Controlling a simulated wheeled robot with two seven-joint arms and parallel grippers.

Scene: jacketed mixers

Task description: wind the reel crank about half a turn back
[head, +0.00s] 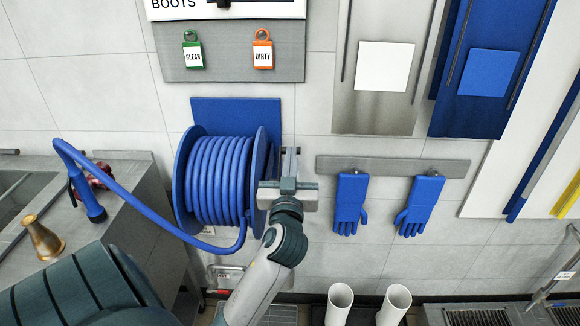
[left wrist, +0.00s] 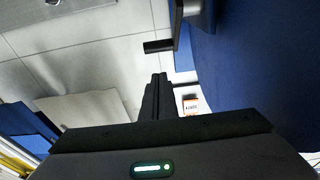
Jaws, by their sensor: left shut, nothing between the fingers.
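The blue hose reel (head: 217,180) is mounted on the wall, wound with blue hose. In the left wrist view its blue side (left wrist: 255,70) fills the right. The dark crank (left wrist: 159,46) sticks out from the reel there, just beyond my fingertips, with a visible gap. In the head view I cannot make out the crank clearly; my left gripper covers that spot. My left gripper (head: 290,155) is at the reel's right side, its fingers shut and empty. Its closed fingers also show in the left wrist view (left wrist: 159,95). My right gripper is not in view.
Blue gloves (head: 351,204) hang on a rail to the right of the reel. A loose hose loop with a blue nozzle (head: 92,205) hangs over the steel counter (head: 150,190) at left. A brass cone (head: 42,238) stands there. White boots (head: 339,302) are below.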

